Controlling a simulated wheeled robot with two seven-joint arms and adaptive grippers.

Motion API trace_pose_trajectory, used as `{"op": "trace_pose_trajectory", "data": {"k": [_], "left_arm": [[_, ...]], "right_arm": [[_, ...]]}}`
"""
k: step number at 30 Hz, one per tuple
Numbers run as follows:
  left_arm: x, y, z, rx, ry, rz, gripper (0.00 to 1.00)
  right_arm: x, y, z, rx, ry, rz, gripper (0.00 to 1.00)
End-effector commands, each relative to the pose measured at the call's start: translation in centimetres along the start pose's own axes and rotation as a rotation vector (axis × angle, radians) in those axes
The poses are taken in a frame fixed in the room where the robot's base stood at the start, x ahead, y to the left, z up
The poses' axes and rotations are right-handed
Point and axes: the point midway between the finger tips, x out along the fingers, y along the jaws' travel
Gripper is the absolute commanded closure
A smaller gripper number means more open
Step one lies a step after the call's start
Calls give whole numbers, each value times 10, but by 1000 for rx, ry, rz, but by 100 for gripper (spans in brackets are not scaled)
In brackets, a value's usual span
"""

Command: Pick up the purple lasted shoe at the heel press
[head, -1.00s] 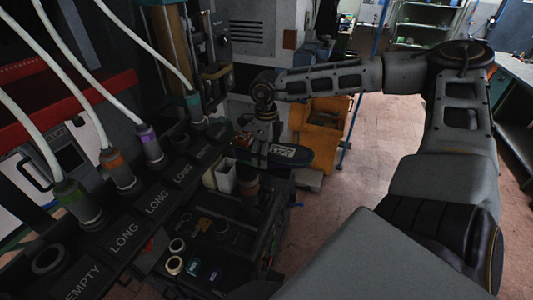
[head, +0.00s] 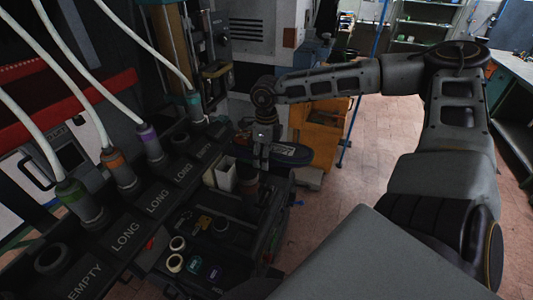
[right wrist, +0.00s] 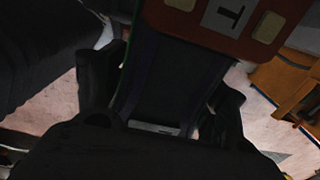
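My right gripper (head: 259,160) points down over the dark bench unit in the head view. A dark, bluish, rounded long thing (head: 292,154) with a pale label lies just behind and right of it. It may be the lasted shoe, but no clear purple shows. In the right wrist view my right gripper's fingers (right wrist: 165,105) stand wide apart, one on each side of a dark piece (right wrist: 170,75). I see no clear grip on it. My wrist housing hides the lower part. My left gripper is not in view.
A row of dark sockets with LONG and EMPTY labels (head: 126,235) and white hoses runs along the left. An orange cabinet (head: 322,130) stands behind. Open floor (head: 385,140) lies to the right.

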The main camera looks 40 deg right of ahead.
Motion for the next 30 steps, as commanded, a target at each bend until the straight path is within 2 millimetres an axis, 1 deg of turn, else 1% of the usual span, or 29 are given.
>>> {"op": "trace_pose_trajectory", "data": {"k": [1,11,23,30], "left_arm": [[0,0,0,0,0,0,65],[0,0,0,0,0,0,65],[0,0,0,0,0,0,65],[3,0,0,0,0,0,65]], "right_arm": [[0,0,0,0,0,0,40],[0,0,0,0,0,0,82],[-3,0,1,0,-2,-2,83],[-12,-1,2,0,-4,-3,83]]}}
